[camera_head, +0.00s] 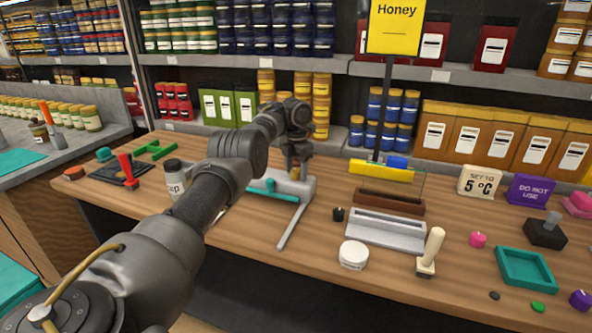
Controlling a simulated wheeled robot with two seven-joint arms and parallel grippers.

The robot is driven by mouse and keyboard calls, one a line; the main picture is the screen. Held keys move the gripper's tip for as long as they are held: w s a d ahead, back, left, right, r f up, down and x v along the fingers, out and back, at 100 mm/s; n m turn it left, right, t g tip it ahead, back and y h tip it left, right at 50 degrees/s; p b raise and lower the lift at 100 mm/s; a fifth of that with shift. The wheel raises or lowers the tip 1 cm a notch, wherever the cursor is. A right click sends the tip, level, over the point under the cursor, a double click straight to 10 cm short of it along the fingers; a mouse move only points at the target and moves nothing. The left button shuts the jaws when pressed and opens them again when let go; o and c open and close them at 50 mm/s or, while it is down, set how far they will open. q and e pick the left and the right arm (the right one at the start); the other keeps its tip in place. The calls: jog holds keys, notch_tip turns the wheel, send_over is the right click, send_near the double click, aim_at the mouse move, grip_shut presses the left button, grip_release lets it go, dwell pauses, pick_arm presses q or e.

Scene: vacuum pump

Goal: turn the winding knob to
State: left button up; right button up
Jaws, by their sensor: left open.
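A grey stand (300,187) with a long thin foot and a teal bar (274,193) stands on the wooden counter, left of the middle. A small brownish upright part (295,171) shows on the stand and may be the winding knob; it is too small to be sure. My left gripper (297,160) points down at this part from above, its fingers open around or just beside it; I cannot tell whether they touch. My left arm hides part of the stand. My right gripper is not in view.
The counter (320,285) holds a white-lidded jar (353,255), a grey slotted block (386,231), a cream-handled stamp (430,252), a teal tray (525,268) and a labelled bottle (174,180). A yellow Honey sign (396,26) rises behind. Stocked shelves line the back.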

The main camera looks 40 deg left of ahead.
aim_at(296, 170)
pick_arm(q)
jog(key=shift+r+p, duration=0.3)
jog(key=shift+r, duration=0.3)
notch_tip(296, 170, up, 10)
jog(key=p, duration=0.8)
jog(key=shift+f, duration=0.15)
